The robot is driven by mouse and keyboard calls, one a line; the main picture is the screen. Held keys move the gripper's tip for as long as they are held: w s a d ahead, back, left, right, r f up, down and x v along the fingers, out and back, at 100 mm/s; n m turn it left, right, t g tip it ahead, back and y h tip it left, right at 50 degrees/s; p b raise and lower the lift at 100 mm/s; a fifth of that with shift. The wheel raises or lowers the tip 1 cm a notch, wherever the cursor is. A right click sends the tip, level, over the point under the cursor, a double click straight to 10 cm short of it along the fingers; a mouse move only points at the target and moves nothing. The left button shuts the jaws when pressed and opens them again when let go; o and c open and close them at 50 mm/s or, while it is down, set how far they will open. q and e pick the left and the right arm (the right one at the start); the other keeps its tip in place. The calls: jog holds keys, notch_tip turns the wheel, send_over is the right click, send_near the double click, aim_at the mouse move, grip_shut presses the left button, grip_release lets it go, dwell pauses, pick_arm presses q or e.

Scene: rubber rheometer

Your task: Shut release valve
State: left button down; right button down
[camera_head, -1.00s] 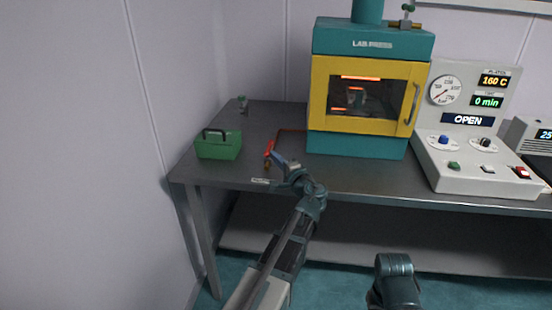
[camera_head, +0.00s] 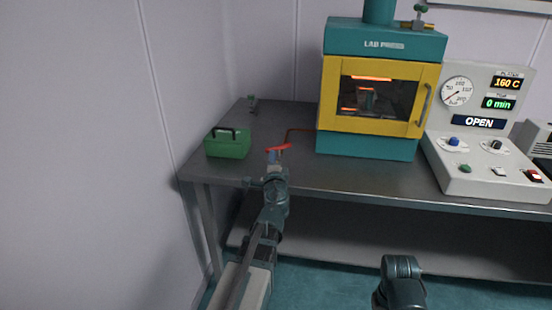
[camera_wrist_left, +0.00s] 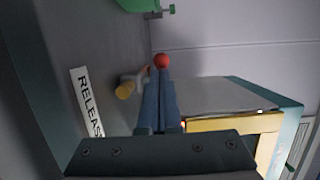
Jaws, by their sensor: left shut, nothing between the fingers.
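The release valve's red lever (camera_head: 278,148) is on the bench left of the press and lies crosswise in the head view. A red pipe (camera_head: 300,130) runs from behind it to the press. My left gripper (camera_head: 272,156) is shut and empty, just in front of the lever. In the left wrist view its closed fingers (camera_wrist_left: 159,85) point at the lever's red ball end (camera_wrist_left: 162,60) and hide part of the lever; I cannot tell if they touch. A brass valve part (camera_wrist_left: 125,91) and a RELEASE label (camera_wrist_left: 87,102) show beside them. My right gripper is not in view.
The teal and yellow lab press (camera_head: 368,146) stands right of the valve. A green box (camera_head: 228,147) with a handle stands to its left. A control panel (camera_head: 490,172) reading OPEN is farther right. The bench's front edge is close under my left arm.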

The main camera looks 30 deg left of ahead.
pick_arm(q)
jog(key=shift+a, duration=0.25)
jog(key=shift+w+a, duration=0.1)
jog(key=shift+a, duration=0.8)
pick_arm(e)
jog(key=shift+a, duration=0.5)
pick_arm(q)
jog(key=shift+d, duration=0.1)
